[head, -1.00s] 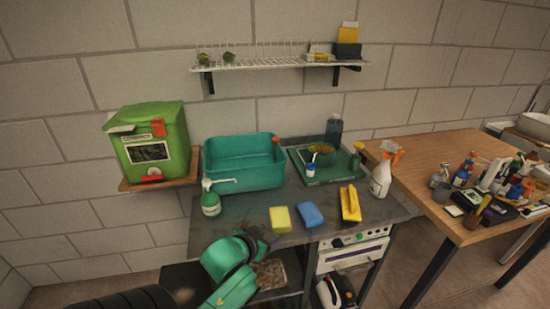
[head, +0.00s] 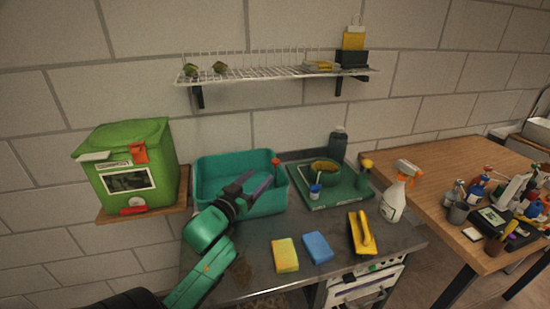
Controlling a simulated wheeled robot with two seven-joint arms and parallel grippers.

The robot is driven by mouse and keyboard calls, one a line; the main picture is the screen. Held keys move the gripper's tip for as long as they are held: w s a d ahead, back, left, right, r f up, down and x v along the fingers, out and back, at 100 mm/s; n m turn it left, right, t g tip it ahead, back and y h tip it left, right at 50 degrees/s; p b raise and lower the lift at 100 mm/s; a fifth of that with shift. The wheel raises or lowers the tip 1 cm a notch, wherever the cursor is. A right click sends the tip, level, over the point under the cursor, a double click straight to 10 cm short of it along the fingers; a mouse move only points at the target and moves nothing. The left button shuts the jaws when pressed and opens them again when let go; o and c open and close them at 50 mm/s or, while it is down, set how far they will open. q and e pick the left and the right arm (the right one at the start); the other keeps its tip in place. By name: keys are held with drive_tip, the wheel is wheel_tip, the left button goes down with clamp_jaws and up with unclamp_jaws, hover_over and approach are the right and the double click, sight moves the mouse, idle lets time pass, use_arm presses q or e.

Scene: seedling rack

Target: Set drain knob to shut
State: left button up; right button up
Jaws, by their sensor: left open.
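A small red knob (head: 275,162) shows at the right end of the teal basin (head: 213,162), by its rim; I take it for the drain knob, but its setting is too small to read. My left gripper (head: 258,179) is open and reaches over the basin's front right part, just left of and below the knob in the picture. Its dark fingers point up and right, with nothing seen between them. I cannot tell whether a finger touches the basin. My right gripper is not in view.
A green box (head: 150,150) with a red part (head: 133,210) low on its front stands at left. A green tray (head: 335,197) with a bowl lies right of the basin. A yellow sponge (head: 286,254), a blue sponge (head: 318,247) and a spray bottle (head: 395,200) stand on the counter.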

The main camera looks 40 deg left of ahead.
sight(273, 163)
use_arm(q)
drive_tip(key=w, duration=0.3)
drive_tip(key=w+a+p, duration=0.1)
drive_tip(key=w, duration=0.3)
drive_tip(key=w+a, duration=0.1)
drive_tip(key=w, duration=0.2)
drive_tip(key=shift+w+a+f, duration=0.15)
drive_tip(key=shift+w+f, duration=0.05)
drive_tip(key=shift+w, duration=0.35)
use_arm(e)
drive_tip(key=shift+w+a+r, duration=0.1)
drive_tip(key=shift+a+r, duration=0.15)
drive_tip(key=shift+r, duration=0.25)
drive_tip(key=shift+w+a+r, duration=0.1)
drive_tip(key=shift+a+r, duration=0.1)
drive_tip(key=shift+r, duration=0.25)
use_arm(q)
drive_tip(key=c, duration=1)
clamp_jaws()
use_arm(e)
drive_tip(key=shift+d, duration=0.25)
use_arm(q)
drive_tip(key=shift+f, duration=0.1)
